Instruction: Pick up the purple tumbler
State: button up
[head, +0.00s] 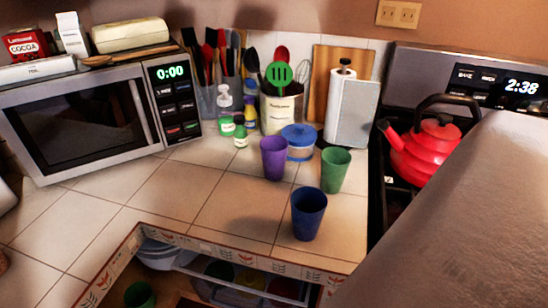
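The purple tumbler (273,158) stands upright on the tiled counter (205,190), near its back corner. A dark blue tumbler (308,213) stands in front of it, closer to the counter's front edge. A green tumbler (334,170) stands to its right. A blue-lidded container (299,142) is just behind and right of the purple tumbler. My gripper is not in view. The large grey shape at the lower right appears to be part of my arm and hides part of the stove.
A microwave (95,115) stands at left. Utensil holders (282,108), small bottles (240,131) and a paper towel roll (352,105) line the back. A red kettle (424,148) sits on the stove at right. Bare tiles lie left of the tumblers. An open drawer (250,278) shows below.

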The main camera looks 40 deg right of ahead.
aim_at(274, 149)
jog(key=z, duration=1.3)
